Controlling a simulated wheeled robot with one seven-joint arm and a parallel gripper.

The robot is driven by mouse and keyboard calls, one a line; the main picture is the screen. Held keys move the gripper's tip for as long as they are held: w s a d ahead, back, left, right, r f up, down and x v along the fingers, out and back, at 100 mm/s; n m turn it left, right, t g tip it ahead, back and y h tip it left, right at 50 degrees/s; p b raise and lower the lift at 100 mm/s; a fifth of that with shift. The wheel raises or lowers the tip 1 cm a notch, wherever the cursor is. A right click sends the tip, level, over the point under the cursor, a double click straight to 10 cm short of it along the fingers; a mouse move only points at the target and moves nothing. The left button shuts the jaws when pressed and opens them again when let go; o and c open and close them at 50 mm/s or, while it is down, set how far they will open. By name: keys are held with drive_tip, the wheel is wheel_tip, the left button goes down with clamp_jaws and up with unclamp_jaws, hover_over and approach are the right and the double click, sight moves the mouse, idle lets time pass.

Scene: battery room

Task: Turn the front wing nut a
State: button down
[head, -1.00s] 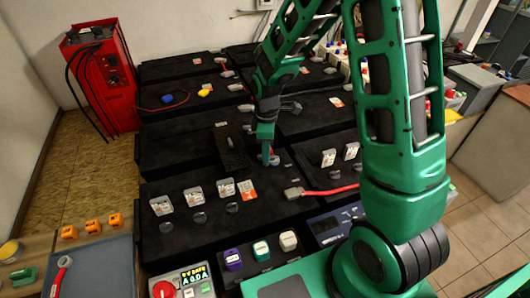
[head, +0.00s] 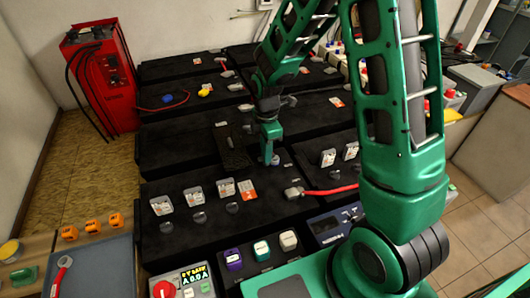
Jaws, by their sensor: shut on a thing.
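My gripper (head: 271,158) points down at the back edge of the front black battery block (head: 165,250), in the middle of the head view. Its green fingers are shut on a small part there, at the spot of a wing nut. The fingers hide most of this part, so I cannot make out its shape or how far it is turned. A grey cable lug (head: 293,193) with a red cable (head: 335,190) lies on the block, right of and nearer than the gripper.
Several grey-white caps (head: 195,197) stand in a row left of the gripper. A dark upright plate (head: 230,146) is close to its left. A red charger (head: 100,80) stands at the back left. Purple, green and white items (head: 261,250) sit in front. My arm covers the right side.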

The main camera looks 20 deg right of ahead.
drive_tip(key=shift+w+d+r, duration=0.1)
drive_tip(key=shift+w+d, duration=0.05)
drive_tip(key=shift+w, duration=0.1)
drive_tip(key=c, duration=1.9)
unclamp_jaws()
drive_tip(key=shift+o, duration=0.3)
drive_tip(key=shift+s, duration=0.1)
wheel_tip(320, 180, up, 11)
